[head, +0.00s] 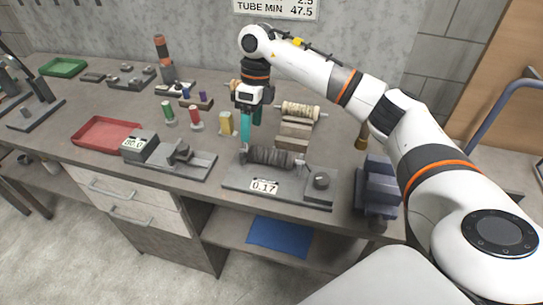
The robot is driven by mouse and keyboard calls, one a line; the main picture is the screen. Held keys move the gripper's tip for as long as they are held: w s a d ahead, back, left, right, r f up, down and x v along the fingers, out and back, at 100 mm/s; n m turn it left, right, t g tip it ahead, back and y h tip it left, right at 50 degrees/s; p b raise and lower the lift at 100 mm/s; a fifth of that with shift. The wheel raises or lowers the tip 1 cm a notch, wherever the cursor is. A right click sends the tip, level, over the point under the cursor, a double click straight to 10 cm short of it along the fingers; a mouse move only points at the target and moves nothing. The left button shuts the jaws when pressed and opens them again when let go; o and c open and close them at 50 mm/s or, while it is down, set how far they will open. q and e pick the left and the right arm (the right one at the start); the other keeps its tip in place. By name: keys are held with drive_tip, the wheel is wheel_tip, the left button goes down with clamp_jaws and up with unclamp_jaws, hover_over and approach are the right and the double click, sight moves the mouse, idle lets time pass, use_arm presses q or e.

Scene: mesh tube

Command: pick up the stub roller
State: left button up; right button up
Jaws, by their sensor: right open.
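My right gripper (250,132) points down over the workbench (330,140), with its teal fingers apart and nothing visible between them. Just in front of it, a dark ribbed roller (268,157) lies across a grey fixture plate (240,182) labelled 0.17. A pale, wound roller (300,109) lies behind and to the right of the fingers, by a stepped beige block (294,135). I cannot tell for sure which of these is the stub roller. My left gripper is not in view.
Small red (195,118) and green (168,110) pieces stand left of the gripper. A red tray (105,133), a grey block marked 0.06 (138,147) and another fixture (182,157) sit further left. A blue-grey vise-like device (378,187) is at the right front edge.

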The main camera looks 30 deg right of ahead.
drive_tip(key=d+r+h, duration=0.2)
drive_tip(key=d, duration=0.2)
drive_tip(key=p, duration=0.2)
hover_over(271, 149)
drive_tip(key=shift+m+g, duration=0.3)
drive_tip(key=shift+g, duration=0.1)
drive_tip(key=f, duration=0.5)
drive_tip(key=shift+w+d+f, duration=0.1)
drive_tip(key=shift+w+f, duration=0.1)
drive_tip(key=shift+f, duration=0.65)
drive_tip(key=shift+s+f+p, duration=0.15)
drive_tip(key=shift+f+p, duration=0.2)
drive_tip(key=shift+p, duration=0.1)
drive_tip(key=f, duration=0.1)
drive_tip(key=f+p, duration=0.1)
drive_tip(key=f, duration=0.1)
drive_tip(key=shift+s+a+f+p, duration=0.2)
drive_tip(key=shift+f+p, duration=0.1)
drive_tip(key=shift+f, duration=0.4)
drive_tip(key=shift+c, duration=0.3)
drive_tip(key=c, duration=1.2)
